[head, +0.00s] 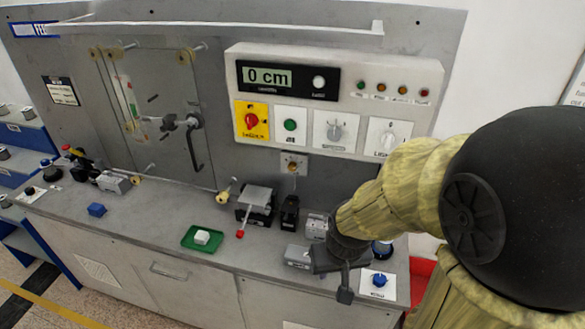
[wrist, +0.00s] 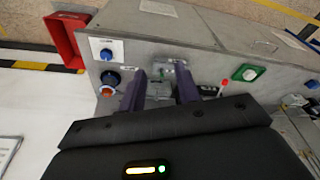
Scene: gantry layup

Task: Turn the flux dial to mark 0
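A blue dial (head: 380,280) sits on a small white plate at the right front of the bench top. It also shows in the wrist view (wrist: 107,54), upper left. The print on its plate is too small to read, and its mark cannot be read. My gripper (head: 345,285) is over the bench just left of this dial, apart from it. In the wrist view my gripper (wrist: 160,90) has its two dark fingers spread, with a gap between them. Grey fittings on the bench show through the gap; nothing is clearly held.
The upright panel has a display (head: 268,77) reading 0 cm, a red knob on yellow (head: 252,120), a green button (head: 290,125) and two more dials (head: 335,132) (head: 388,140). A green tray (head: 188,237) with a white block and a red-tipped lever (head: 240,233) stand left. A red bin (head: 422,275) is right.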

